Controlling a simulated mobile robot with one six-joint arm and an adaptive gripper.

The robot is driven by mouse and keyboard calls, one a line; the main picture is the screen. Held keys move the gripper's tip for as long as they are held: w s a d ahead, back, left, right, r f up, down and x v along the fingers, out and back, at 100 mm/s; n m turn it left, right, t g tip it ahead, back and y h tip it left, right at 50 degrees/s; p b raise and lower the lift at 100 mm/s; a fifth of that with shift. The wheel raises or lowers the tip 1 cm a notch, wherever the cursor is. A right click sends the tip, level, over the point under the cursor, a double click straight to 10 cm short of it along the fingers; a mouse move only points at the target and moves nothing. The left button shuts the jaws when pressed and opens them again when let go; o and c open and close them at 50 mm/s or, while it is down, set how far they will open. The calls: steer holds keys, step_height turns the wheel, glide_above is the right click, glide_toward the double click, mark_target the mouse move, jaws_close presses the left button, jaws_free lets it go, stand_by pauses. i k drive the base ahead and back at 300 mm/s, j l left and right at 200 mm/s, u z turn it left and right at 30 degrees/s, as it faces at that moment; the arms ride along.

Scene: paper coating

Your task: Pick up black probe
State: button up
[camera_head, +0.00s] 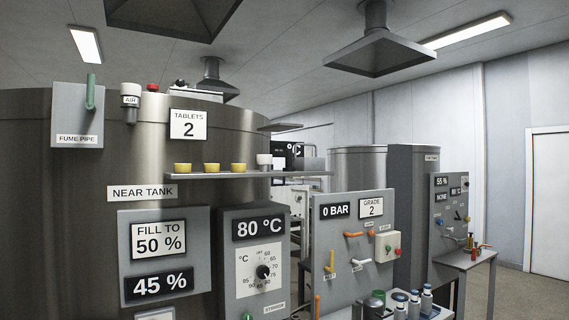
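I cannot make out a black probe for certain in the head view. Small dark items (180,83) sit at the top of the near tank (90,215), by a pale box, but they are too small to identify. A dark rounded object (374,307) stands at the bottom, among bottles. My gripper is not in view.
A shelf (215,175) on the near tank carries yellow cups (211,167) and a pale cup (264,160). Grey control panels (330,270) with levers and a dial stand in front. Bottles (427,299) stand at the bottom. A side table (466,260) is at right, with open floor beyond.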

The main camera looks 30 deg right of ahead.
mark_target(288, 168)
steer(key=i+l+u, duration=0.1)
steer(key=l, duration=0.25)
steer(key=i+l+u, duration=0.1)
steer(key=i+l, duration=0.15)
steer(key=l, duration=0.15)
steer(key=i+l+u, duration=0.1)
steer(key=l, duration=0.3)
steer(key=i, duration=0.1)
